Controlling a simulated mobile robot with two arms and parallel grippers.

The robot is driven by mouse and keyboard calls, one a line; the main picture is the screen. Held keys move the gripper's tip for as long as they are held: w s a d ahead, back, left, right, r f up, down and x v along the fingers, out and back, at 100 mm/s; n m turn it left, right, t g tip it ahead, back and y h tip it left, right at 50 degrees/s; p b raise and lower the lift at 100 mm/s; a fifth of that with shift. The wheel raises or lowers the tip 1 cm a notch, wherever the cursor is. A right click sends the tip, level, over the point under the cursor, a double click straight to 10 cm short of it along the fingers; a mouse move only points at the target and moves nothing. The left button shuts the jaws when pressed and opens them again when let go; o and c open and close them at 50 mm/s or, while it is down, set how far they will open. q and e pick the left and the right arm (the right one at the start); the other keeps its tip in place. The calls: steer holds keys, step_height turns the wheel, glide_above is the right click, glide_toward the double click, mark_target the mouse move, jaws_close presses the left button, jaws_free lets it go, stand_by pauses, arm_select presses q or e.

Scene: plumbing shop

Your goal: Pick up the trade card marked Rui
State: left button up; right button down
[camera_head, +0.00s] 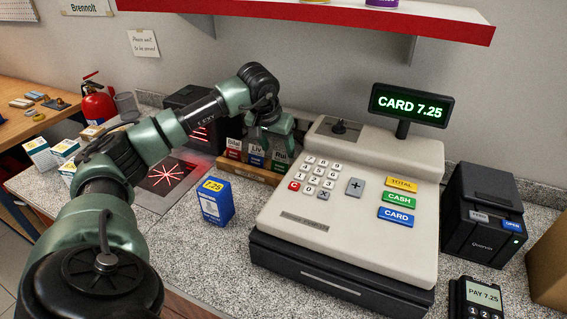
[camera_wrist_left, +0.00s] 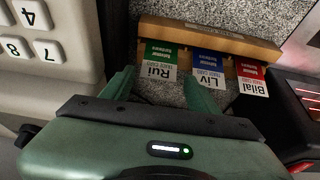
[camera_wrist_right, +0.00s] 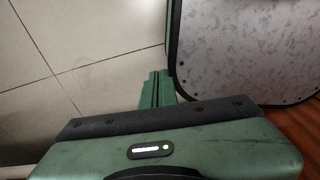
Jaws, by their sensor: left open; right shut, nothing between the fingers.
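The trade card marked Rui, green and white, stands in a wooden card holder (camera_head: 246,174) at the right end of a row of three in the head view (camera_head: 281,160). In the left wrist view the Rui card (camera_wrist_left: 159,60) appears upside down, left of the Liv card (camera_wrist_left: 209,64) and the Bilal card (camera_wrist_left: 250,76). My left gripper (camera_wrist_left: 162,84) is open and empty, its fingertips spread to either side of the Rui card's near edge; I cannot tell how deep they reach. My right gripper (camera_wrist_right: 157,88) is shut and empty, away from the cards, and out of the head view.
The cash register (camera_head: 350,200) stands close right of the card holder. A blue box marked 7.25 (camera_head: 215,201) stands in front of it. A scanner plate with red lines (camera_head: 168,176) lies to the left. A red-edged shelf (camera_head: 330,12) hangs above. Near my right gripper is a counter panel (camera_wrist_right: 240,50).

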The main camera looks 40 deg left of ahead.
mark_target(281, 157)
arm_select(q)
steer(key=shift+f, duration=0.45)
steer(key=p+x, duration=0.1)
steer(key=x, duration=0.3)
steer(key=shift+w+d+p, duration=0.1)
steer(key=shift+p, duration=0.3)
steer(key=shift+w+f, duration=0.15)
steer(key=shift+f, duration=0.25)
steer(key=c, duration=1.1)
arm_select(e)
steer(key=shift+w+a+r, duration=0.1)
steer(key=shift+w+r, duration=0.2)
steer(key=shift+r, duration=0.25)
steer(key=shift+w+r, duration=0.25)
steer(key=shift+r, duration=0.25)
